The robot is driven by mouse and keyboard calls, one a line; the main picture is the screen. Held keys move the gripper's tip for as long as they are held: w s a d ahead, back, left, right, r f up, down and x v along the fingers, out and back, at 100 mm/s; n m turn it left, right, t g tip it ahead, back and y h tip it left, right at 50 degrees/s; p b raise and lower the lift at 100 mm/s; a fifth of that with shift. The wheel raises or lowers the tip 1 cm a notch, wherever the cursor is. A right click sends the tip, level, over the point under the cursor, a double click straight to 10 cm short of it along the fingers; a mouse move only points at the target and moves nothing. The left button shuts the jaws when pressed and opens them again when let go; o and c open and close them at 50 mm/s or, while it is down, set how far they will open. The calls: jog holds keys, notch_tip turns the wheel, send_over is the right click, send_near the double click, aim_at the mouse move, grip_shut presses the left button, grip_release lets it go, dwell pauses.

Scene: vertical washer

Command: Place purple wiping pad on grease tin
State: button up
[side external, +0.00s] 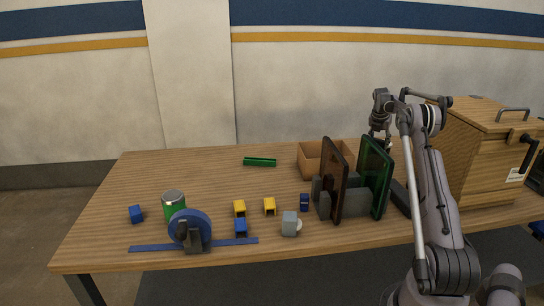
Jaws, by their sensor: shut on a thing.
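A green tin with a silver lid (173,204) stands upright at the left front of the table, behind a blue disc; it looks like the grease tin. I cannot make out a purple wiping pad anywhere in this view. My gripper (382,137) points down at the top edge of an upright green panel (376,178), right of the table's middle and far from the tin. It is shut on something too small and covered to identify. Its fingertips are partly hidden, and I cannot tell whether they touch the panel.
A brown panel (334,180) stands left of the green one, with an open cardboard box (311,158) behind. A blue disc on a stand (190,228) and several small blocks lie in front. A wooden cabinet (480,150) stands at right. The table's back left is mostly clear.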

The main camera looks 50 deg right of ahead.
jog(key=o, duration=1.1)
jog(key=shift+f, duration=0.1)
jog(key=shift+o, duration=0.2)
jog(key=v, duration=1.2)
jog(key=w+a+r+m+t, duration=0.1)
jog(key=w+a+r+m, duration=0.1)
jog(key=a, duration=0.6)
jog(key=w+a+r+m+t, duration=0.1)
jog(key=w+a+r+m, duration=0.1)
jog(key=w+a, duration=0.3)
jog(key=w+a+r+m+t, duration=0.1)
jog(key=w+a+r+m, duration=0.1)
jog(key=a, duration=1)
jog(key=shift+w+r, duration=0.25)
jog(key=shift+w, duration=0.6)
jog(key=s+a+f+m+t+y, duration=0.1)
jog(key=s+a+f+m+t, duration=0.2)
jog(key=a, duration=1)
jog(key=s+a+m+y, duration=0.15)
jog(key=a+m, duration=0.25)
jog(key=a, duration=0.8)
jog(key=s+a+f+m+t+y, duration=0.1)
jog(key=s+a+f+m+y, duration=0.1)
jog(key=s+a+f+m, duration=0.3)
jog(key=s+a+f, duration=0.1)
jog(key=s+a, duration=0.2)
jog(key=a, duration=0.3)
jog(key=shift+f, duration=0.4)
